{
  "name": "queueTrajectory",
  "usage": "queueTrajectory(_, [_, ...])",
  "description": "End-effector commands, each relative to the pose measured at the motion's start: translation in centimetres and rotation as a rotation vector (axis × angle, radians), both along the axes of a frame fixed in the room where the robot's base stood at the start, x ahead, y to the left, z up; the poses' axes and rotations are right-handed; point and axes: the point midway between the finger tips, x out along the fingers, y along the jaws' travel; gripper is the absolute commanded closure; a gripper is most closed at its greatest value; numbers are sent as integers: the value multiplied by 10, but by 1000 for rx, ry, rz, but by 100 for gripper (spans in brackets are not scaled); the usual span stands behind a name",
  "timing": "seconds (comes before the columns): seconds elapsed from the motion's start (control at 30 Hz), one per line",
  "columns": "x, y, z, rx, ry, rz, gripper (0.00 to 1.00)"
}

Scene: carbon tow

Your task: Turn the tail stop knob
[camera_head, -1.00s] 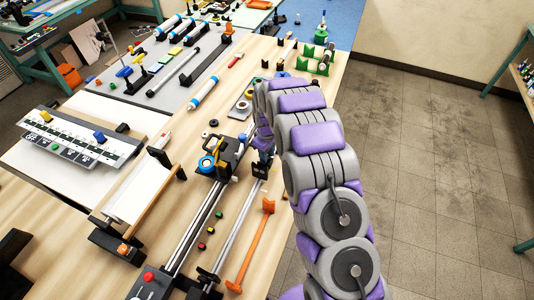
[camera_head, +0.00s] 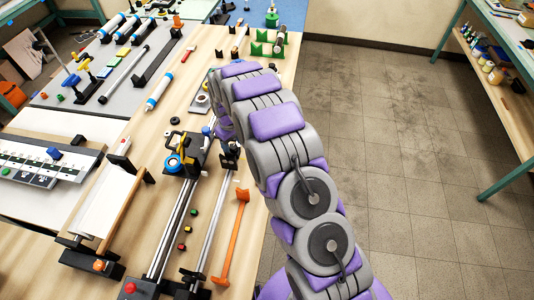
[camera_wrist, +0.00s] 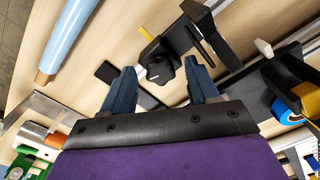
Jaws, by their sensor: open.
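In the wrist view a dark lobed knob (camera_wrist: 160,68), which looks like the tail stop knob, sits on a black bracket (camera_wrist: 180,38). My gripper (camera_wrist: 159,80) is open, with one blue finger on each side of the knob. The fingers are apart from it as far as I can see, and how deep they reach is unclear. In the head view my arm hides most of my gripper and the knob, beside the long twin-rail device (camera_head: 176,228).
A black carriage with a blue ring (camera_head: 174,163) stands on the rails. An orange bar (camera_head: 231,236) lies to their right. Open floor (camera_head: 410,170) is on the right.

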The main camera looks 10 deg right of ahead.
Motion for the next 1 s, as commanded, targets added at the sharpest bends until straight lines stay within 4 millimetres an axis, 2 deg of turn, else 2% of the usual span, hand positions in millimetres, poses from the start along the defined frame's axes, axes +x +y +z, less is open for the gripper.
queueTrajectory(0.9, [0, 3, -5, 1, -3, -993, 40])
queueTrajectory(1.0, [1, 3, 21, 2, -4, -998, 40])
